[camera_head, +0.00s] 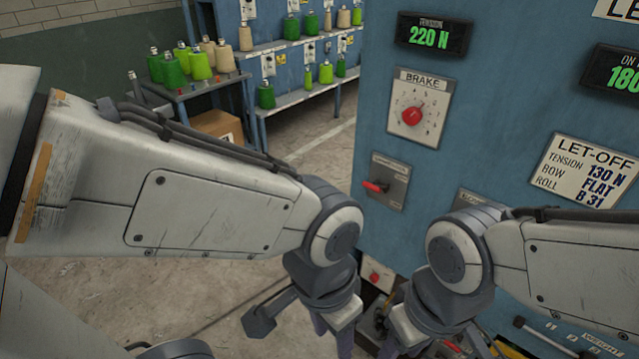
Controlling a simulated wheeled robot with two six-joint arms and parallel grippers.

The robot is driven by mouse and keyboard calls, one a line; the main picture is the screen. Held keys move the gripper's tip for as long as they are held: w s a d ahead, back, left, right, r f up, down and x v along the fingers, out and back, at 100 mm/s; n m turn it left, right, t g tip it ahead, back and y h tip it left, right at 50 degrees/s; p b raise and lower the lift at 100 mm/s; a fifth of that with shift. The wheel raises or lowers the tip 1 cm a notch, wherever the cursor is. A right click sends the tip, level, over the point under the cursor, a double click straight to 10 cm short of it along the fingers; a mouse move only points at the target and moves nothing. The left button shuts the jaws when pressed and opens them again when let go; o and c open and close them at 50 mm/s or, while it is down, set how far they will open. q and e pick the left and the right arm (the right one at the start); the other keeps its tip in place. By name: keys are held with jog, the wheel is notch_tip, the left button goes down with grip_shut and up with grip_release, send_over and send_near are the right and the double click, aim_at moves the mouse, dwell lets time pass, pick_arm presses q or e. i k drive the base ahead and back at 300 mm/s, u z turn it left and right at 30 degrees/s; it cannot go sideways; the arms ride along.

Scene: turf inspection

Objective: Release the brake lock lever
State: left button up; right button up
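A small lever with a red handle (376,186) sits on a grey plate (397,186) on the blue machine panel. The handle points left and lies nearly level; the plate's label is too small to read. Above it, the BRAKE plate (420,88) carries a round red knob (412,116). My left gripper (333,332) hangs at the bottom centre, below and left of the lever, pointing down. My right gripper (430,345) is at the bottom edge, below and right of the lever. Both are apart from the lever. Their fingertips are cut off or unclear.
The blue panel (470,140) fills the right side, with a display (433,35) reading tension 220 N and a LET-OFF card (588,170). A plate beside my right wrist is partly hidden. Shelves of yarn cones (310,95) and a cardboard box (217,126) stand behind.

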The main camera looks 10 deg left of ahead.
aim_at(376, 187)
jog(key=u, duration=0.1)
jog(key=k, duration=0.65)
jog(key=u, duration=0.5)
jog(key=i, duration=1.65)
jog(key=z, duration=0.9)
